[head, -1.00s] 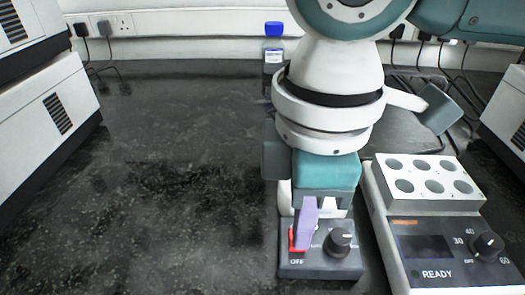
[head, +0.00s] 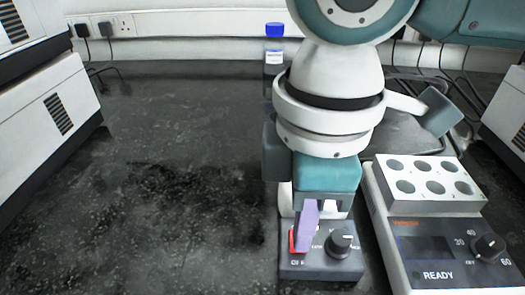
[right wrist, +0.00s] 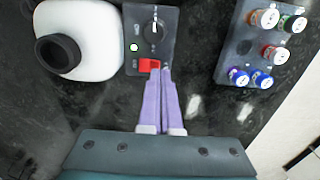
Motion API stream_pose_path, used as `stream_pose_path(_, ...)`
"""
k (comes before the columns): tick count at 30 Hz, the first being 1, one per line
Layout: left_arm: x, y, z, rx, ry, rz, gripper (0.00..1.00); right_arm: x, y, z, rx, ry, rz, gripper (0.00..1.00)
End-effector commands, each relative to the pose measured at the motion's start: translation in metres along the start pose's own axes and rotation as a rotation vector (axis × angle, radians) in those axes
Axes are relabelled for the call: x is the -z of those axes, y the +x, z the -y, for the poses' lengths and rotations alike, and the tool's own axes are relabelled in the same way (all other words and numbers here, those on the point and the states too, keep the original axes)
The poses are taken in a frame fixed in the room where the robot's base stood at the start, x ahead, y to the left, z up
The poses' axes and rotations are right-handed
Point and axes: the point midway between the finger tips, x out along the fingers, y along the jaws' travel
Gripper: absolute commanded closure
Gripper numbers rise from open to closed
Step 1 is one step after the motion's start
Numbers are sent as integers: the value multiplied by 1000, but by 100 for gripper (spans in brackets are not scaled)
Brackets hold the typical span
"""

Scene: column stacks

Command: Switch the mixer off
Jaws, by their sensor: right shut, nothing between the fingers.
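The mixer has a dark control box (head: 325,268) with a red rocker switch (head: 292,241) at its left and a black knob (head: 339,243) at its right. In the right wrist view, the white mixer body (right wrist: 98,45) with a black cup stands beside the panel (right wrist: 170,60), and a green light (right wrist: 134,47) is lit near the red switch (right wrist: 147,65). My right gripper (head: 305,246) is shut and empty, pointing down. Its purple fingertips (right wrist: 159,72) are right at the switch and cover part of it; I cannot tell whether they touch. My left gripper is out of view.
A block heater (head: 425,240) with empty wells stands close to the right of the mixer. A blue-capped bottle (head: 274,52) is behind my arm. A rack (right wrist: 250,45) of capped vials shows in the right wrist view. The bench at left is clear.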

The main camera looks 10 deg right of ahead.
Motion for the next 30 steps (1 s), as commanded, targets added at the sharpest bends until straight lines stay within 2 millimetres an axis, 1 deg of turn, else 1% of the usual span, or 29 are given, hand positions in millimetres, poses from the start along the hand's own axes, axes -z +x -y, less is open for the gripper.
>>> stream_pose_path(30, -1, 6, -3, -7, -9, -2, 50, 0, 16, 0, 1, -1, 0, 100)
